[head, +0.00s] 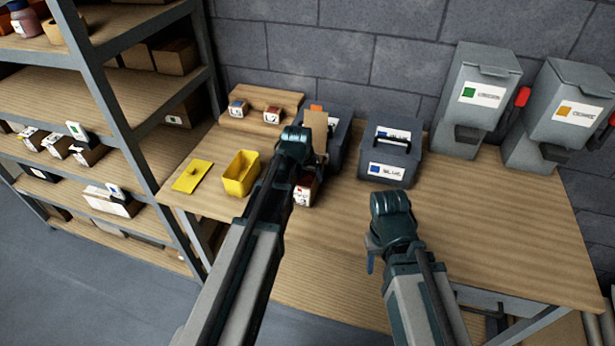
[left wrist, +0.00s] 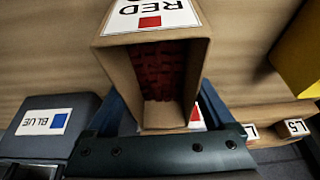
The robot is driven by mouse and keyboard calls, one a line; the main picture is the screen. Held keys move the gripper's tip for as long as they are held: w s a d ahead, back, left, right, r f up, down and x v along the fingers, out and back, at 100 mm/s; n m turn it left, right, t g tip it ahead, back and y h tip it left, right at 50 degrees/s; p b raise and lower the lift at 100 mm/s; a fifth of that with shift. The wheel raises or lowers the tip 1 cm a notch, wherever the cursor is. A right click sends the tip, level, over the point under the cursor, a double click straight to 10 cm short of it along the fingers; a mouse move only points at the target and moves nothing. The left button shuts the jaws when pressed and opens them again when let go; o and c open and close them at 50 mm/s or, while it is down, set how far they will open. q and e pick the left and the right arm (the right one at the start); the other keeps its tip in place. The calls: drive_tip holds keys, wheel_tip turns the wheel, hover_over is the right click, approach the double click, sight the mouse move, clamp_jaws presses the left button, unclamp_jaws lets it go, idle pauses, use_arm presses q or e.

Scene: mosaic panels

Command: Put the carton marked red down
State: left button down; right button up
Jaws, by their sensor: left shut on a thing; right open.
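The carton marked red (left wrist: 150,65) is brown and open at one end, with dark red contents showing in the left wrist view. Its white label reads RED beside a red square. In the head view the carton (head: 304,190) shows partly, behind my left arm and in front of a grey box. My left gripper (head: 296,145) is shut on it. I cannot tell whether the carton touches the table (head: 480,240). My right gripper (head: 391,207) is open over the table's front part, apart from the carton; its fingertips are not clearly seen.
A grey box with a blue label (head: 391,150) stands right of the carton; another grey box (head: 340,130) is behind. A yellow bin (head: 241,173) and yellow lid (head: 192,176) lie left. Two grey dispensers (head: 478,95) stand back right. The table's right front is clear.

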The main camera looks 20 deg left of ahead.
use_arm(q)
drive_tip(key=shift+f, duration=0.15)
unclamp_jaws()
drive_tip(key=p+v, duration=1.1)
drive_tip(key=v, duration=0.1)
drive_tip(key=s+d+m+g, duration=0.1)
drive_tip(key=s+d+g, duration=0.1)
drive_tip(key=s+d, duration=0.4)
drive_tip(key=s+d+f+m+g+y, duration=0.1)
drive_tip(key=s+d+m+g, duration=0.1)
drive_tip(key=s+d, duration=0.5)
drive_tip(key=s, duration=0.6)
drive_tip(key=shift+s+d+g+y, duration=0.25)
drive_tip(key=shift+s+g+y, duration=0.05)
drive_tip(key=shift+s+g, duration=0.1)
drive_tip(key=shift+w+f, duration=0.1)
drive_tip(key=shift+f, duration=0.05)
